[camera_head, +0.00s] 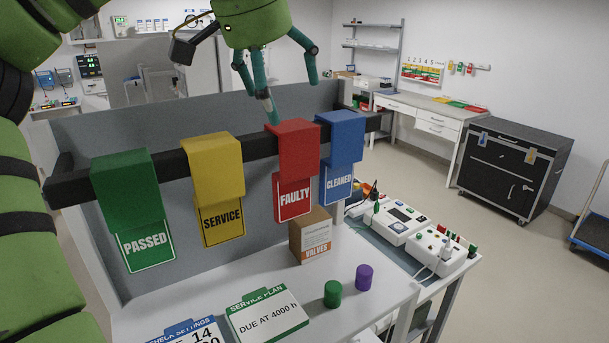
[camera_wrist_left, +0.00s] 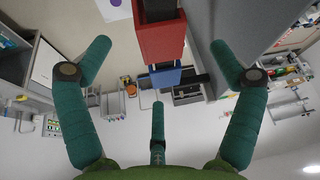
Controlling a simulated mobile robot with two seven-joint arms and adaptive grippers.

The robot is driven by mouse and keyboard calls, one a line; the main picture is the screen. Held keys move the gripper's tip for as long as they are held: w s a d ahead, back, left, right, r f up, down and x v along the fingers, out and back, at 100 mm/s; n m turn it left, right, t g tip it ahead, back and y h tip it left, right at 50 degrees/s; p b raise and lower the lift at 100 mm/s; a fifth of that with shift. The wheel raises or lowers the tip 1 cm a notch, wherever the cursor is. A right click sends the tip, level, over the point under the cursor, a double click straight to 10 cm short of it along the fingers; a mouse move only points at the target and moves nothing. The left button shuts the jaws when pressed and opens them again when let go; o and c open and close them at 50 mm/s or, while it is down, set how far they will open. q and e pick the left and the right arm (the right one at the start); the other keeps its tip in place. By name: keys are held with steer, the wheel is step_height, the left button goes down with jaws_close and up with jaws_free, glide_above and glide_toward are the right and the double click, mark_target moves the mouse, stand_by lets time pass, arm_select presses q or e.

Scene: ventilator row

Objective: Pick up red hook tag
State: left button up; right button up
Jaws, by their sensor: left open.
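The red FAULTY hook tag (camera_head: 297,150) hangs over a dark rail (camera_head: 262,147), between the yellow SERVICE tag (camera_head: 214,178) and the blue CLEANED tag (camera_head: 340,150). My left gripper (camera_head: 278,92) is above and behind the red tag, its fingers spread and empty. One finger overlaps the tag's top edge in the picture; I cannot tell whether they touch. In the left wrist view the red tag (camera_wrist_left: 161,42) lies at the top centre, between the open fingers, with the blue tag (camera_wrist_left: 165,77) beyond it. My right gripper is not in view.
A green PASSED tag (camera_head: 130,200) hangs at the rail's left. Below stand a VALVES box (camera_head: 311,238), a green cylinder (camera_head: 332,294) and a purple cylinder (camera_head: 364,277). A grey panel (camera_head: 85,135) stands behind the tags. Devices (camera_head: 430,245) sit at right.

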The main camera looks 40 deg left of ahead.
mark_target(290, 125)
arm_select(q)
steer(key=p+x, duration=0.1)
steer(key=x, duration=0.2)
steer(key=shift+f+p, duration=0.1)
steer(key=shift+p, duration=0.2)
steer(key=x, duration=0.2)
steer(key=shift+w+a+f, duration=0.15)
steer(key=shift+w+f, duration=0.1)
steer(key=shift+w, duration=0.15)
steer(key=shift+s+r, duration=0.1)
steer(key=shift+s, duration=0.2)
steer(key=c, duration=1.3)
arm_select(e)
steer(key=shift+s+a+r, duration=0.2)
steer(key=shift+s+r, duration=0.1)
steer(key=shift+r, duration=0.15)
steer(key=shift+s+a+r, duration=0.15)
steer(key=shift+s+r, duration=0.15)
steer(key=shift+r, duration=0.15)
